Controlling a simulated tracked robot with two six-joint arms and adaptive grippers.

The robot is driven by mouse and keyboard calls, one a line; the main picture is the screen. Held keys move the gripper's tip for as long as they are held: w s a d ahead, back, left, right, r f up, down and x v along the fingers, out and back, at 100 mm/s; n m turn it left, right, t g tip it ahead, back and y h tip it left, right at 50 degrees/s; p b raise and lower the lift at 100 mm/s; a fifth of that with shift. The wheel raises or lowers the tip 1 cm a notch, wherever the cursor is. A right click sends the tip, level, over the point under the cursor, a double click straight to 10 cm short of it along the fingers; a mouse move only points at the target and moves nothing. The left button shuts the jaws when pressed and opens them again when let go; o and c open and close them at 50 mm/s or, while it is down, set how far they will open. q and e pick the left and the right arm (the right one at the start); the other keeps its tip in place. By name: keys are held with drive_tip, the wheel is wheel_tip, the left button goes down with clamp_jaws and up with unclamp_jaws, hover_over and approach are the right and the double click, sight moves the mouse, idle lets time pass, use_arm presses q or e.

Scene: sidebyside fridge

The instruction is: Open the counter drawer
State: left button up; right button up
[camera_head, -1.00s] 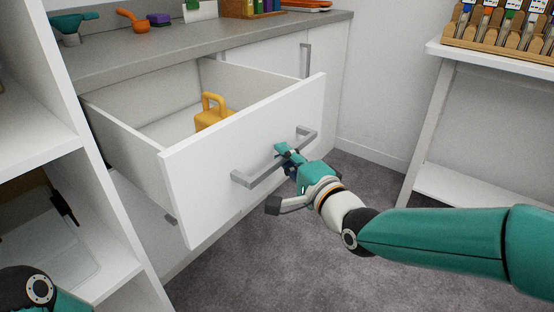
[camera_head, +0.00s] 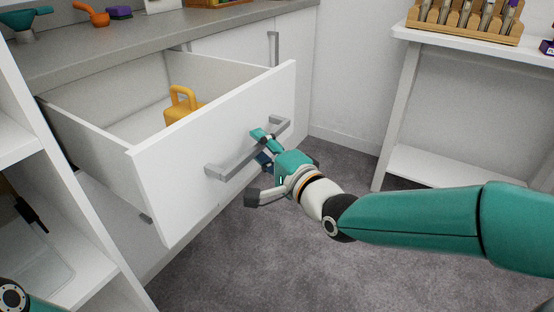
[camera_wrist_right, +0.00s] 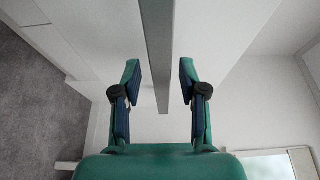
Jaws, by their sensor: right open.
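The counter drawer (camera_head: 200,165) stands pulled out from under the grey counter, with its inside showing. Its grey bar handle (camera_head: 240,157) runs across the white front. My right gripper (camera_head: 262,148) is at the handle, near its middle. In the right wrist view the two fingers (camera_wrist_right: 161,85) stand apart on either side of the handle bar (camera_wrist_right: 160,50), with a gap on both sides. A yellow object with a loop handle (camera_head: 182,105) is inside the drawer. My left gripper is out of sight; only a bit of my left arm shows at the bottom left.
The counter top (camera_head: 130,50) holds an orange ladle-like item (camera_head: 90,14), a purple block (camera_head: 119,12) and a teal funnel-like item (camera_head: 25,24). White shelves (camera_head: 75,250) stand close on the left. A white side table (camera_head: 470,48) with a wooden rack stands at right. Carpet before the drawer is clear.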

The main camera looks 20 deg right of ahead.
drive_tip(key=v, duration=1.1)
drive_tip(key=shift+s, duration=0.2)
drive_tip(key=shift+d+f, duration=0.1)
drive_tip(key=shift+d, duration=0.2)
wheel_tip(320, 180, down, 31)
drive_tip(key=a+g+h, duration=0.1)
drive_tip(key=g+h, duration=0.1)
drive_tip(key=g, duration=0.6)
drive_tip(key=s+a+f+n+g, duration=0.2)
drive_tip(key=s+f+n+g, duration=0.75)
drive_tip(key=s+f, duration=0.7)
wheel_tip(320, 180, up, 37)
drive_tip(key=n+t+p, duration=0.1)
drive_tip(key=n+p, duration=0.1)
drive_tip(key=p, duration=3.6)
drive_tip(key=shift+a, duration=0.15)
